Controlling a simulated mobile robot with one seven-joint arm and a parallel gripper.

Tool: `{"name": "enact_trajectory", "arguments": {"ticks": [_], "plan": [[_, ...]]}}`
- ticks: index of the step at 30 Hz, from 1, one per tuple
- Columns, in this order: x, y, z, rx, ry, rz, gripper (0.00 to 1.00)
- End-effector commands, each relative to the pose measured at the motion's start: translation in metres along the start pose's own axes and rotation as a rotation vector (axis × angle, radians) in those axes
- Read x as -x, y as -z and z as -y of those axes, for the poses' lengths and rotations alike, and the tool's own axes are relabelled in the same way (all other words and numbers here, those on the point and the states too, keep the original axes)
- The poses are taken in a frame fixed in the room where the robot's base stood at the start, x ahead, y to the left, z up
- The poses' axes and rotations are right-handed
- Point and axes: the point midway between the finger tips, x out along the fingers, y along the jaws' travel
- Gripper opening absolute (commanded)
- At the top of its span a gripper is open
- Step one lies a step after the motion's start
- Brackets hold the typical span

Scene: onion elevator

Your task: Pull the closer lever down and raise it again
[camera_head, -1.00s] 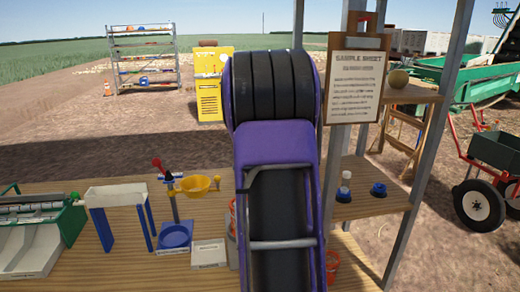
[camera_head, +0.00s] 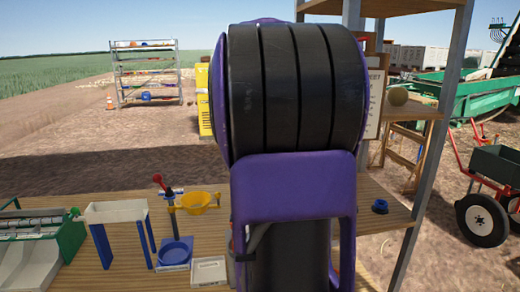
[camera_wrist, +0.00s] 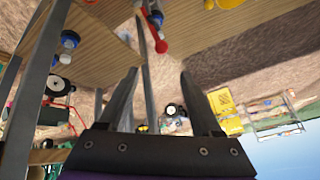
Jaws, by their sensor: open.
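The closer is a small press with a blue base (camera_head: 175,252), a yellow bowl (camera_head: 201,203) and a lever with a red knob (camera_head: 157,179). It stands on the wooden bench left of my arm in the head view. Its lever leans up to the left. My gripper (camera_wrist: 158,73) is open and empty in the wrist view, its fingers apart and touching nothing. In the head view my arm hides it. The wrist view is upside down and shows a yellow part (camera_wrist: 208,3) at the top edge, which looks like the bowl.
A white tray on blue legs (camera_head: 118,211) and a green-sided machine (camera_head: 45,235) stand left on the bench (camera_head: 85,278). A small white box (camera_head: 208,271) lies beside the closer. Right stand shelves (camera_head: 372,218) on metal posts, with a blue item (camera_head: 380,206).

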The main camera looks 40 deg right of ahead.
Motion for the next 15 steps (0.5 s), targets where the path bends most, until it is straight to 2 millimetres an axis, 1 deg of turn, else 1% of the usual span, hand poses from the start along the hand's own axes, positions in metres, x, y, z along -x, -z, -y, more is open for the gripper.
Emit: {"name": "enact_trajectory", "arguments": {"ticks": [1, 3, 6, 15], "plan": [[0.009, 0.001, 0.000, 0.000, 0.001, -0.002, 0.66], [0.017, 0.001, 0.000, 0.000, 0.000, -0.001, 0.66], [0.024, 0.000, 0.000, 0.000, 0.000, -0.001, 0.66], [0.027, 0.000, 0.000, 0.000, -0.001, 0.000, 0.66]]}}
